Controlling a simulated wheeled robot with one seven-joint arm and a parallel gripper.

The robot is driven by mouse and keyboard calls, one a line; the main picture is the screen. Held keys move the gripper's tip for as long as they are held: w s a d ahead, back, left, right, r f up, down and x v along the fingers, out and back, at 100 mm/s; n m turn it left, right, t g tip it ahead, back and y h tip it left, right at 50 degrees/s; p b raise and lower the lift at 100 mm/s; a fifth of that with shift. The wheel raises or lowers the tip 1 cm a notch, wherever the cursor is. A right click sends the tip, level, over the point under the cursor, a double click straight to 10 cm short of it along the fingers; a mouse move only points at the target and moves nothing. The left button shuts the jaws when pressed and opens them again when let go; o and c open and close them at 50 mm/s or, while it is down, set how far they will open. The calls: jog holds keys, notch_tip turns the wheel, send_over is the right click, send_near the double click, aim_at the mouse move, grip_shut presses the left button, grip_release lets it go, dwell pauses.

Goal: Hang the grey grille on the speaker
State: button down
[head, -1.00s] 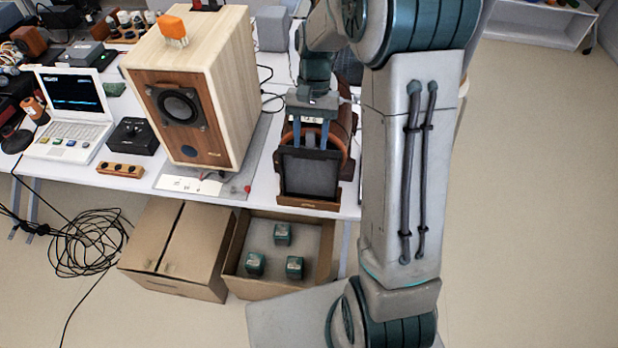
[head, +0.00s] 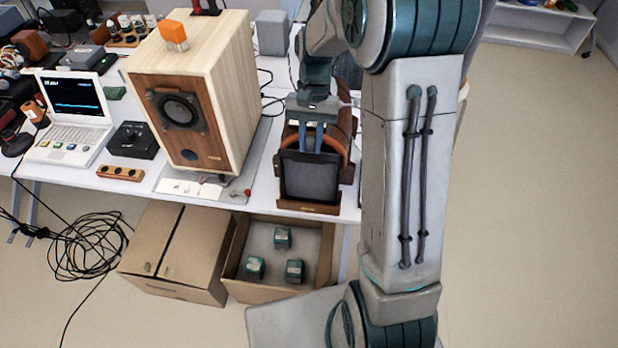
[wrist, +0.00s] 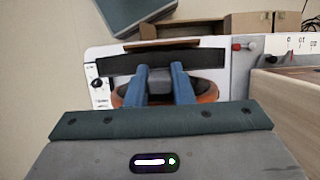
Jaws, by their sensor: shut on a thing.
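The grey grille (head: 310,180) is a dark, flat square panel standing upright in a brown wooden stand (head: 307,208) near the table's front edge. My gripper (head: 311,150) reaches down from behind, and its blue fingers are shut on the grille's upper edge. In the wrist view the fingers (wrist: 166,78) meet at the grille (wrist: 120,65), which shows as a dark strip. The speaker (head: 220,110), a pale wood box with a brown front and a dark round cone, stands to the left, apart from the grille. The finger contact itself is partly hidden.
An orange block (head: 173,36) sits on the speaker. An orange-brown ring-shaped thing (head: 341,147) is close behind the grille. A laptop (head: 75,105), a black box (head: 132,140) and a wooden knob block (head: 120,173) stand left. Cardboard boxes (head: 180,245) are on the floor below.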

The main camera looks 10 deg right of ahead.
jog(key=shift+r+p, duration=2.45)
jog(key=shift+r, duration=0.55)
